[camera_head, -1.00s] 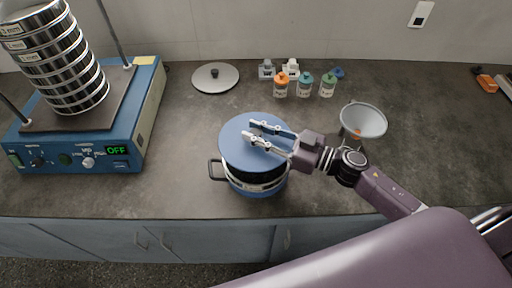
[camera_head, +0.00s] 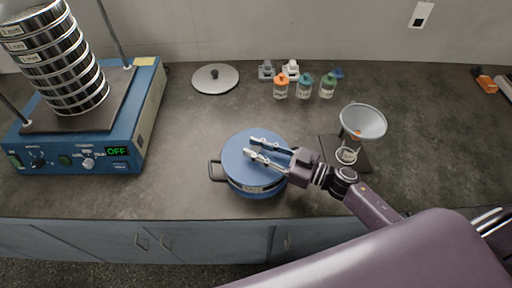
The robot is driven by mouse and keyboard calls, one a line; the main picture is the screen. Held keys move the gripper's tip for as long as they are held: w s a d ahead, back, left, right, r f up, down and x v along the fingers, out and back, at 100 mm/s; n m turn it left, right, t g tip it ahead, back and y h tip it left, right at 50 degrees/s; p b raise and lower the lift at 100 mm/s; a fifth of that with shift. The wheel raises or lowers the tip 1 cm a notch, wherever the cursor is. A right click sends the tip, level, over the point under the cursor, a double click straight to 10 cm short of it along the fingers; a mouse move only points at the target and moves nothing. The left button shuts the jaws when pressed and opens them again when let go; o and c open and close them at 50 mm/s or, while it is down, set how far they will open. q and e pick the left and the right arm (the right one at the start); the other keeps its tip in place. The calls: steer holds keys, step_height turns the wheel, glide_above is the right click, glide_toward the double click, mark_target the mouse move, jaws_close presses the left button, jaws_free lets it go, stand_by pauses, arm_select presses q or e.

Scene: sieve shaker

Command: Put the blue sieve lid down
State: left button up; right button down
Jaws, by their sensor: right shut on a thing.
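The blue sieve lid (camera_head: 240,165) is a round, flat blue disc at the front middle of the bench. It sits low over a round blue pan with a dark side handle (camera_head: 215,171); I cannot tell if it rests fully on it. My right gripper (camera_head: 253,147) reaches in from the right above the lid. Its two fingers are over the lid's top and shut on the lid; the exact grip point is hard to make out. My left gripper is not in view.
A blue shaker (camera_head: 124,166) with a sieve stack (camera_head: 62,72) stands at left. A grey lid (camera_head: 215,79) lies behind. Small bottles (camera_head: 304,87) stand at the back, and a funnel on a stand (camera_head: 363,121) is to the right. The bench between shaker and pan is clear.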

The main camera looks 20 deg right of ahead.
mark_target(281, 162)
steer(key=c, duration=1.7)
jaws_free()
steer(key=shift+o, duration=0.2)
steer(key=shift+f+b, duration=0.25)
steer(key=shift+b, duration=0.15)
steer(key=v, duration=0.2)
steer(key=b+v, duration=0.1)
steer(key=v, duration=0.1)
steer(key=b+v, duration=0.1)
steer(key=v, duration=0.2)
steer(key=shift+f, duration=0.25)
steer(key=shift+o, duration=0.6)
steer(key=shift+s+d, duration=0.15)
steer(key=shift+s, duration=0.05)
steer(key=shift+s+d, duration=0.1)
steer(key=shift+s, duration=0.05)
